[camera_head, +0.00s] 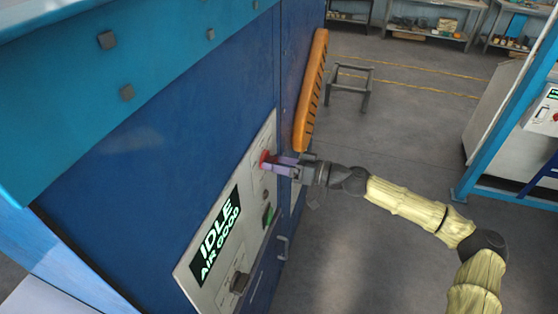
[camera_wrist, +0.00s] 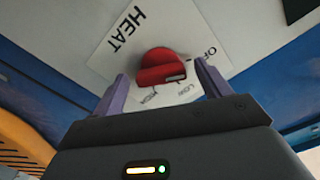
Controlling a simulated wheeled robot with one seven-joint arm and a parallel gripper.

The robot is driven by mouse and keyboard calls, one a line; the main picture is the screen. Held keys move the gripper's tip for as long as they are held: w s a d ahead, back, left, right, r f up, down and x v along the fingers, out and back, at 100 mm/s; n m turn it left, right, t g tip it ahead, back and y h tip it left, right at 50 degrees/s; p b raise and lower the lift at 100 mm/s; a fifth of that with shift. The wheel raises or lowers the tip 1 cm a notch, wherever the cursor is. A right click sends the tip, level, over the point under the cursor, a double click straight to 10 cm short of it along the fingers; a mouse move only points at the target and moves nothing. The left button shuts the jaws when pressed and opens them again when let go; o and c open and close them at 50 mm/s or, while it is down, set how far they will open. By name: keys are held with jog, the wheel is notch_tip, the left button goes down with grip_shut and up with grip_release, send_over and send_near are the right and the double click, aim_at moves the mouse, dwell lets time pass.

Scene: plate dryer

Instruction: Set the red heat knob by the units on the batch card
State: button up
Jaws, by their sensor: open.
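The red heat knob (camera_wrist: 160,62) is on a white plate marked HEAT (camera_wrist: 127,32) in the wrist view. Its grip bar lies roughly across the picture, with a pale mark at its right end near the LOW and OFF lettering; the exact setting is unclear. My gripper (camera_wrist: 161,78) is open, with one purple finger on each side of the knob. In the head view, my gripper (camera_head: 280,166) is at the red knob (camera_head: 264,159) on the grey control panel (camera_head: 196,267). I cannot make out a batch card.
The panel has a display (camera_head: 219,236) reading IDLE, AIR GOOD, a green control (camera_head: 268,215) and a dark control (camera_head: 240,283). A grey handle (camera_head: 283,247) and an orange slotted piece (camera_head: 312,90) stick out from the blue machine. Open floor lies right of it.

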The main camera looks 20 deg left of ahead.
jog(key=c, duration=1)
jog(key=shift+f+m+b, duration=0.1)
jog(key=shift+m+b, duration=0.4)
jog(key=shift+b, duration=0.15)
jog(key=m+b, duration=0.5)
jog(key=m, duration=0.2)
jog(key=shift+r+m+b, duration=0.2)
jog(key=shift+m+b, duration=0.2)
jog(key=shift+m, duration=1.5)
